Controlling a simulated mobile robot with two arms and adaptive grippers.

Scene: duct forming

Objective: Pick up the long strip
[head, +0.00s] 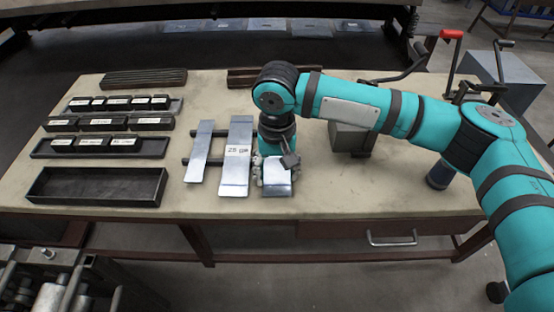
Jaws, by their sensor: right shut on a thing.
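Three bright metal strips lie side by side near the middle of the table. The left strip (201,152) is slim and slightly slanted. The middle strip (236,170) is wider and carries a white label with dark writing. The right strip (278,189) shows only at its near end; my right arm and gripper hide the rest, so its full length cannot be told. My right gripper (276,172) points down over this right strip and is shut on it. Whether the strip is clear of its support cannot be told. My left gripper is out of view.
Dark rods (215,161) run under the strips. Black labelled blocks (110,123) stand in rows at the left, with an empty black tray (58,186) in front. A grey block-like device (350,138) stands right of the gripper. The table's (400,192) front right is clear.

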